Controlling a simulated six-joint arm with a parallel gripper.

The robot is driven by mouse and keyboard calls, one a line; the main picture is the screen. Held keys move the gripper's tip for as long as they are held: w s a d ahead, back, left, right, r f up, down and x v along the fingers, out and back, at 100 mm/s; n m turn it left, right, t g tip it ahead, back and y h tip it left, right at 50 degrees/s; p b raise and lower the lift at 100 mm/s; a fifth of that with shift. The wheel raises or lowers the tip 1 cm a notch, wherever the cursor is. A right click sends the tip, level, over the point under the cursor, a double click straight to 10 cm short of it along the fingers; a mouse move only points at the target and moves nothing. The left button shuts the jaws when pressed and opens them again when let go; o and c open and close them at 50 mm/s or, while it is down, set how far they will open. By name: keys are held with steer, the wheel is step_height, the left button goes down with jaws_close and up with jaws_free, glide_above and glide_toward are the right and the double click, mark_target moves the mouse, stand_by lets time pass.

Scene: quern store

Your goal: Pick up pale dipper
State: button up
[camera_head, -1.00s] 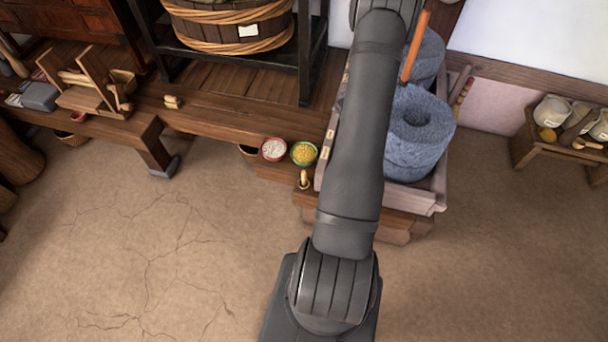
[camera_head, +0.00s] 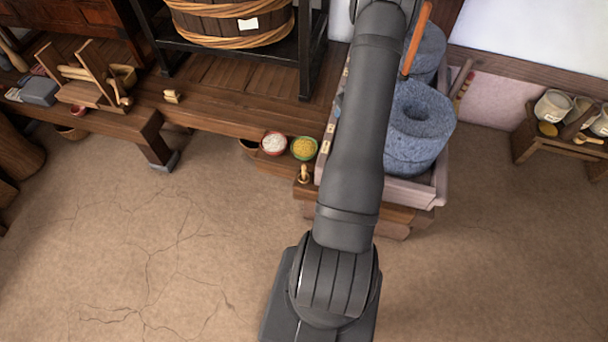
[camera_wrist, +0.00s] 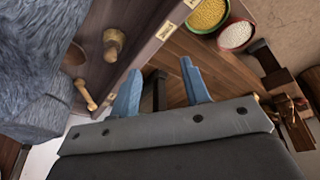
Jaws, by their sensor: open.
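In the wrist view my gripper (camera_wrist: 162,88) has its two blue fingers spread apart, with nothing between them. A pale wooden piece with a thin handle and rounded ends (camera_wrist: 85,93) lies left of the fingers, inside the wooden tray beside the grey stone; it may be the pale dipper, but I cannot tell for sure. It is apart from the fingers. In the head view my arm hides that part of the tray. Another pale spoon-like piece (camera_head: 588,141) lies on the low stand at the far right of the head view.
The tray (camera_head: 410,190) holds grey millstones (camera_head: 418,135), with an orange upright handle (camera_head: 414,45) near them. A brown wooden knob (camera_wrist: 113,43) stands in the tray. White (camera_head: 273,143) and yellow (camera_head: 304,147) bowls sit left of it. Open floor lies in front.

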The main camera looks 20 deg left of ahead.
steer(key=s+a+f+n+g, duration=0.2)
steer(key=s+a+n, duration=0.1)
steer(key=s+a, duration=0.4)
steer(key=n+g+h, duration=0.1)
steer(key=n+h, duration=0.1)
steer(key=n, duration=0.1)
glide_above(304, 166)
step_height(304, 166, down, 3)
step_height(304, 166, down, 16)
steer(key=shift+f, duration=0.1)
jaws_close()
